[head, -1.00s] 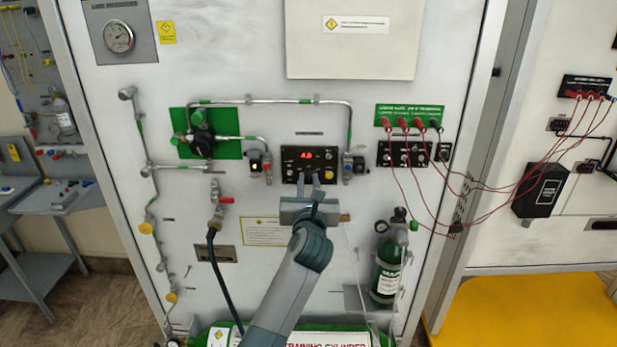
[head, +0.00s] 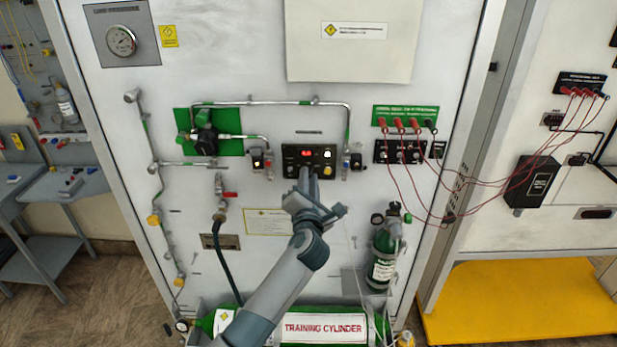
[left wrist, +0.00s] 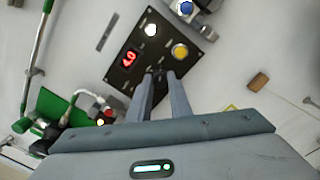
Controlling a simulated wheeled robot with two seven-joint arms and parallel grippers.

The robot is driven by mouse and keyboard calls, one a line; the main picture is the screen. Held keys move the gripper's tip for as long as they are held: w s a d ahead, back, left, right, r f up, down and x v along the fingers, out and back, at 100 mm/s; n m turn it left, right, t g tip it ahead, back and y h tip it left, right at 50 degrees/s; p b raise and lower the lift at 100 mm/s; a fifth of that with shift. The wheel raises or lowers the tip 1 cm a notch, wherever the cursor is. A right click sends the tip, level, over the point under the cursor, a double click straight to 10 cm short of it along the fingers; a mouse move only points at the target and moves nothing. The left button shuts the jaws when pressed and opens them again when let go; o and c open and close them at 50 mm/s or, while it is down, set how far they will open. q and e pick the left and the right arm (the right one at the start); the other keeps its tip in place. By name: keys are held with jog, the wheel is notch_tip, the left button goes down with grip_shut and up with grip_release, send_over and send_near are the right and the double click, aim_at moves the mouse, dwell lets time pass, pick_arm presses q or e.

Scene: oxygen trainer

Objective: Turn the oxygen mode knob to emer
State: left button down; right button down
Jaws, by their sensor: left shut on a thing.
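The black control panel (head: 309,160) is on the white wall, with a red lit display (head: 306,153) and a yellow knob or button; it also shows in the left wrist view (left wrist: 134,79). My left gripper (head: 308,172) is at the panel's lower edge, fingers pointing into it. In the left wrist view its two fingertips (left wrist: 160,76) are close together at the panel's lower part, shut on a small control there. The fingers hide that control, and I cannot read its labels or its setting. My right gripper is not in view.
Metal pipes and valves (head: 205,138) surround the panel on the left and above. A small green cylinder (head: 384,255) stands at the right, and a training cylinder (head: 325,328) lies below. Red cables (head: 490,190) hang at the right.

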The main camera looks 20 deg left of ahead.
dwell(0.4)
pick_arm(q)
jog(key=c, duration=1.6)
grip_release()
jog(key=b+v, duration=0.6)
jog(key=v, duration=1.1)
jog(key=shift+s, duration=0.2)
